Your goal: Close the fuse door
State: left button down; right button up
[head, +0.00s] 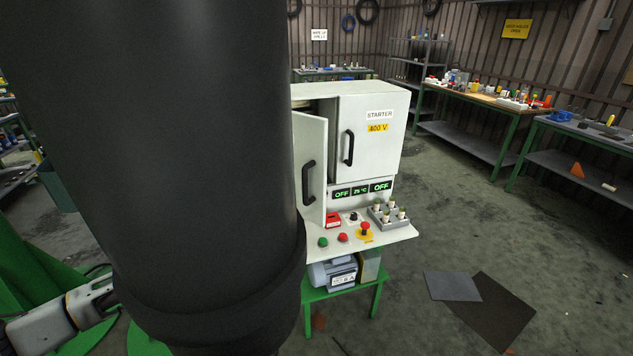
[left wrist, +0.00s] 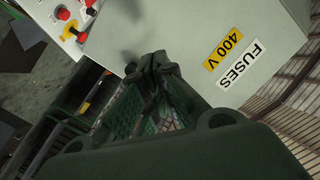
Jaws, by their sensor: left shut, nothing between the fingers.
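The fuse door (head: 311,150) is the left door of the white cabinet. It stands partly open, its free edge swung out from the cabinet, with a dark gap beside it. Its black handle (head: 308,181) shows, but its left part is hidden behind a large black cylinder. In the left wrist view the pale door face (left wrist: 205,35) carries "400 V" and "FUSES" labels. My left gripper (left wrist: 160,62) is shut and empty, with its fingertips over the lower edge of that face; I cannot tell if they touch it. It is hidden in the head view. My right gripper is not in view.
The starter door (head: 385,150) beside it is closed. Below are a red emergency button (head: 365,228), coloured buttons and a grey tray (head: 393,224) of small parts. The cabinet stands on a green table (head: 340,295). Workbenches line the right wall; the floor between is mostly clear.

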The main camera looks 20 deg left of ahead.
pick_arm(q)
jog(key=s+d+r+n+h, duration=0.2)
jog(key=s+d+r+n, duration=0.1)
jog(key=d+r+n, duration=0.3)
jog(key=shift+s+d+h, duration=0.25)
jog(key=shift+d+h, duration=0.05)
jog(key=shift+d, duration=0.75)
jog(key=shift+r, duration=0.1)
jog(key=shift+w, duration=0.15)
